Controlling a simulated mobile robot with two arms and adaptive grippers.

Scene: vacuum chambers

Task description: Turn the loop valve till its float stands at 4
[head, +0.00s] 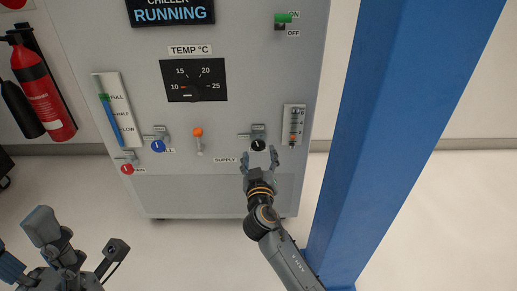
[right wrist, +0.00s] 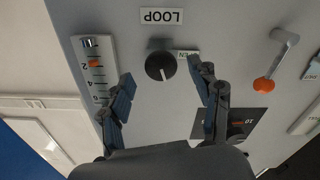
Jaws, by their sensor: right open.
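The loop valve is a round black knob with a pale pointer mark (right wrist: 160,66), under an upside-down LOOP label (right wrist: 161,16) in the right wrist view. It also shows in the head view (head: 258,145). Its flow gauge (head: 294,119) is a white upright scale to its right. The orange float (right wrist: 94,63) stands near the 2 mark, below 4 on the scale. My right gripper (head: 258,156) is open, its fingers to either side of the knob and apart from it. My left gripper (head: 80,242) hangs at the lower left, fingers spread and empty.
The chiller panel (head: 235,120) also has a blue knob (head: 158,146), a red knob (head: 127,169), an orange-tipped lever (head: 198,135), and a temperature dial (head: 194,82). A blue post (head: 390,130) stands close to the right of my right arm. Fire extinguisher (head: 43,92) at left.

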